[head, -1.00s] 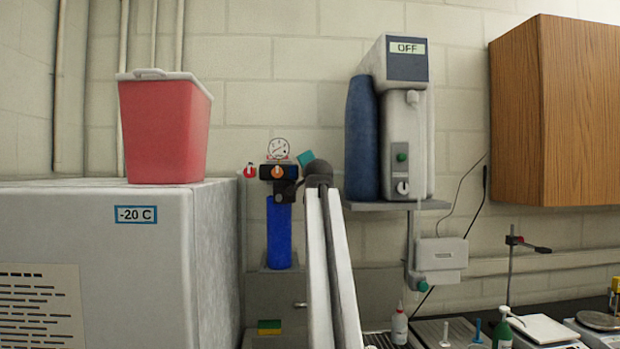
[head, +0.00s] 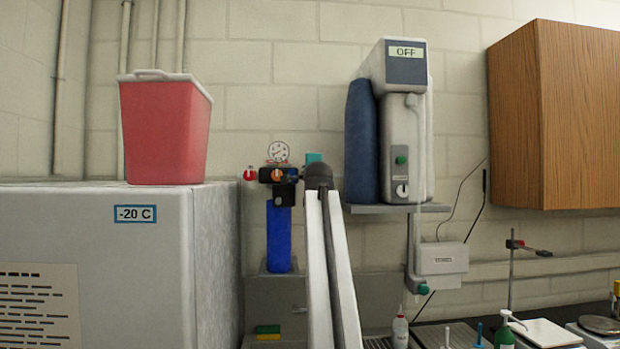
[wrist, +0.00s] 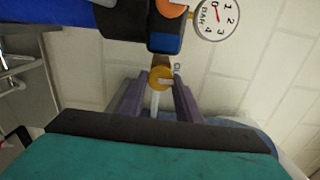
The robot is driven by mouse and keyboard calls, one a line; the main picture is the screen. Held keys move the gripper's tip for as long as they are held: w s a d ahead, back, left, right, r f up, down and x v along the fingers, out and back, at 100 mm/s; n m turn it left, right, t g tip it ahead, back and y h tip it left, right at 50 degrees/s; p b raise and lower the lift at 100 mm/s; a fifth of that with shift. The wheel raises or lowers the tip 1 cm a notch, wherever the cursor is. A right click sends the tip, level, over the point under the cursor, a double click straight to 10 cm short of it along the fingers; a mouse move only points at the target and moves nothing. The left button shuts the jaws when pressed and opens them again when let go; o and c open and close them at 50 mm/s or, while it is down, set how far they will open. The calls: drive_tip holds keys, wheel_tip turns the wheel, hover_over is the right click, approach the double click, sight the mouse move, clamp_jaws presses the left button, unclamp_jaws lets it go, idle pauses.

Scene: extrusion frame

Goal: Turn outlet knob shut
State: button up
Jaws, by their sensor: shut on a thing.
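The outlet knob (wrist: 158,74) is the small yellow knob with a pale pointer mark, on the right side of the filter unit. Small lettering, partly legible as "CL", shows beside it in the wrist view. My gripper (wrist: 158,82) has its two purple fingers on either side of the knob and is shut on it. The filter unit has a black head with an orange front knob (head: 278,175), a red knob (head: 250,173) on its left, a round gauge (head: 278,151) on top and a blue housing (head: 278,236) below. In the head view, my arm and gripper hide the outlet knob.
A blue cylinder (head: 361,142) and a white device (head: 404,140) reading "OFF" stand on a shelf close right of my wrist. A freezer (head: 95,265) with a red bin (head: 165,128) stands at left. Bench items lie at lower right.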

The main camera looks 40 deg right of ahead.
drive_tip(key=shift+f, duration=0.1)
drive_tip(key=o, duration=1)
drive_tip(key=shift+s, duration=0.1)
drive_tip(key=b+v, duration=0.3)
drive_tip(key=v, duration=1)
drive_tip(key=shift+s+a, duration=0.25)
drive_tip(key=shift+s, duration=0.05)
